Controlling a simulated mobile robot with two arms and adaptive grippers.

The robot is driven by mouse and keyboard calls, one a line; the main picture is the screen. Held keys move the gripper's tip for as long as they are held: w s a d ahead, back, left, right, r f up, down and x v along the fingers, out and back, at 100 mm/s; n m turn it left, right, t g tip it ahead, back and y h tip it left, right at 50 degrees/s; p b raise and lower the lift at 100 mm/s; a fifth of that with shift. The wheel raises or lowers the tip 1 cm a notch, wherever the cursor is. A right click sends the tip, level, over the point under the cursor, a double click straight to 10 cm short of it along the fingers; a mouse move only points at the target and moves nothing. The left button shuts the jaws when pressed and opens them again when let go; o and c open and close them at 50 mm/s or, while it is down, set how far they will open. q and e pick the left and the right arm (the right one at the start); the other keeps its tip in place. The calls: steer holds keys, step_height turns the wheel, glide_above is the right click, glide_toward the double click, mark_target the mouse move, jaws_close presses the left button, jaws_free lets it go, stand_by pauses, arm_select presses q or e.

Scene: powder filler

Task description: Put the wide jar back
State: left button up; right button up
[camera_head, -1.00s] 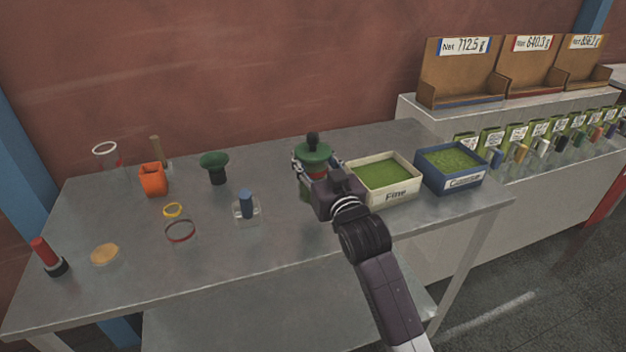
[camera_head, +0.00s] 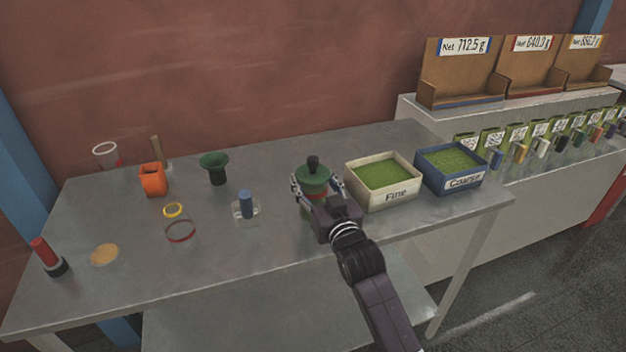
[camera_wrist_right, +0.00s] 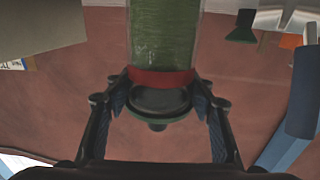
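My right gripper (camera_head: 317,190) is in the head view, left of the white Fine tray, with its fingers on both sides of a jar. The jar has a green, flared top (camera_head: 312,177) with a black knob, and red below it. In the right wrist view its clear body is full of green powder (camera_wrist_right: 165,35), with a red band (camera_wrist_right: 161,80) and a dark disc between my fingers (camera_wrist_right: 160,97). The jar looks upright; I cannot tell whether its base touches the table. It seems to be the wide jar. My left gripper is not in view.
The Fine tray (camera_head: 354,187) and blue Coarse tray (camera_head: 451,186) hold green powder on the right. A blue-stoppered clear container (camera_head: 246,206), red-rimmed clear container (camera_head: 180,232), green funnel (camera_head: 214,163) and orange cup (camera_head: 153,179) stand left. The front middle of the table (camera_head: 250,255) is clear.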

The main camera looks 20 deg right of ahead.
steer(key=shift+o, duration=1)
steer(key=shift+r, duration=0.3)
steer(key=s+b, duration=0.1)
steer(key=s, duration=1.1)
steer(key=shift+d, duration=0.2)
steer(key=shift+f, duration=0.1)
